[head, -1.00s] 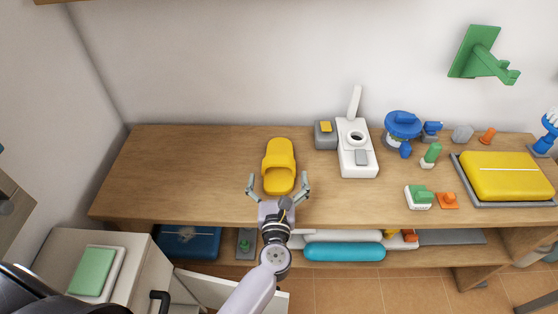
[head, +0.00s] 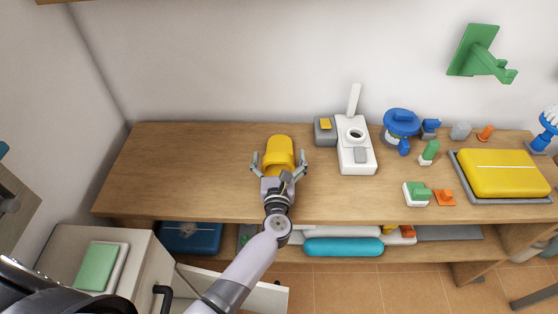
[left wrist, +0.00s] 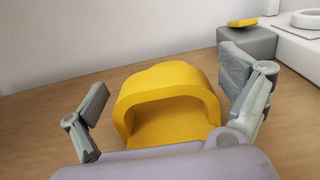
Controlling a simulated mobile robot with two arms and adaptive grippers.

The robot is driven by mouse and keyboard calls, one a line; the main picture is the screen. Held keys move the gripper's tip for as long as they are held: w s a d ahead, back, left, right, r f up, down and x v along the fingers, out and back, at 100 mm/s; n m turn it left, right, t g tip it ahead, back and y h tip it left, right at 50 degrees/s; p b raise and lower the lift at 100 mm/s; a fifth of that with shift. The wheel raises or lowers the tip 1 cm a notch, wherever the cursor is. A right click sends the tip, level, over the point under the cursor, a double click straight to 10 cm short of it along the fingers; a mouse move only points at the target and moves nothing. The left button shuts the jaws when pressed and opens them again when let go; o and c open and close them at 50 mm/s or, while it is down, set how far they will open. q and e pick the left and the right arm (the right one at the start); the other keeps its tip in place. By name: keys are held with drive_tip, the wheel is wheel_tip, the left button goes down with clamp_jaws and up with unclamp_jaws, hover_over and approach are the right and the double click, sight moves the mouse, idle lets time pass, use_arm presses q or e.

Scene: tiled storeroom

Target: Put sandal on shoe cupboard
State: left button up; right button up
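The yellow sandal (head: 279,151) lies on the wooden top (head: 190,180) of a long bench-like unit near the wall. In the left wrist view the sandal (left wrist: 165,92) shows its strap and opening facing me. My left gripper (head: 280,160) is open, with one finger on each side of the sandal. In the left wrist view my left gripper (left wrist: 160,105) shows gaps between its fingers and the sandal. A pale cabinet (head: 145,265) stands at lower left; I cannot tell which piece is the shoe cupboard. My right gripper is out of view.
A white device (head: 355,160) and a grey block with a yellow top (head: 325,131) stand right of the sandal. A blue item (head: 401,121) and a yellow case (head: 505,173) are farther right. The wooden top left of the sandal is clear.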

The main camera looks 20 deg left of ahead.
use_arm(q)
drive_tip(key=c, duration=1.1)
drive_tip(key=shift+o, duration=0.2)
